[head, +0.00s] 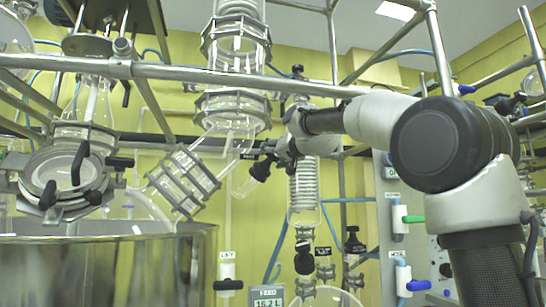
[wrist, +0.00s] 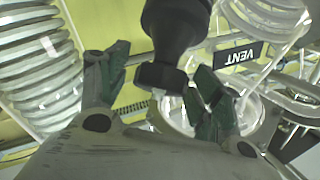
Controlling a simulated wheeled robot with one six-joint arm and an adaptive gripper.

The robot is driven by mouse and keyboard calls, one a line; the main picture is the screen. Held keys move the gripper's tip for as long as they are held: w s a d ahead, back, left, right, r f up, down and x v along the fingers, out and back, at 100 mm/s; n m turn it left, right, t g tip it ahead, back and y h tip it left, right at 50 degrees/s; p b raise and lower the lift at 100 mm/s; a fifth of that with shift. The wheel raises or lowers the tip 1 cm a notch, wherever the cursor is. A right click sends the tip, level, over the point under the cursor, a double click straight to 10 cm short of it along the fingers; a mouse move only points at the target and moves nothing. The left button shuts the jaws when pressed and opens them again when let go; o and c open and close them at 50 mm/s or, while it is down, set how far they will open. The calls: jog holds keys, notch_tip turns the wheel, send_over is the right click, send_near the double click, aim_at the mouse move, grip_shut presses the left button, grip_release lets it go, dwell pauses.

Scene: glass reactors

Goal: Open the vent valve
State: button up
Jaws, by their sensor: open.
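In the wrist view, a black knob (wrist: 168,65) hangs down from the top centre, beside a black label reading VENT (wrist: 237,56) that appears upside down. My gripper (wrist: 157,82) is open, with one dark green fingertip on each side of the knob's lower end. There is a clear gap on the left; the right fingertip is close to the knob, and I cannot tell whether it touches. In the head view, my gripper (head: 267,152) is small and dark at the end of the arm, near glassware; its fingers and the knob are hard to make out there.
A coiled glass condenser (head: 303,188) hangs just below my wrist, and coils (wrist: 38,62) fill the wrist view's left side. A metal rail (head: 220,80) crosses above. A steel vessel (head: 110,262) stands at lower left. A panel with green and blue valve handles (head: 400,216) is at right.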

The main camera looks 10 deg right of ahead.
jog(key=shift+w, duration=0.1)
jog(key=c, duration=1.1)
jog(key=shift+o, duration=0.2)
jog(key=shift+n+y, duration=0.7)
jog(key=n+g+y, duration=0.1)
jog(key=n+y, duration=0.3)
jog(key=n, duration=0.1)
jog(key=n+g+y, duration=0.3)
jog(key=n, duration=0.2)
jog(key=shift+y, duration=0.3)
jog(key=shift+a+n+g+y, duration=0.1)
jog(key=shift+n+g+y, duration=0.9)
jog(key=shift+n+g, duration=1.1)
jog(key=shift+n, duration=0.5)
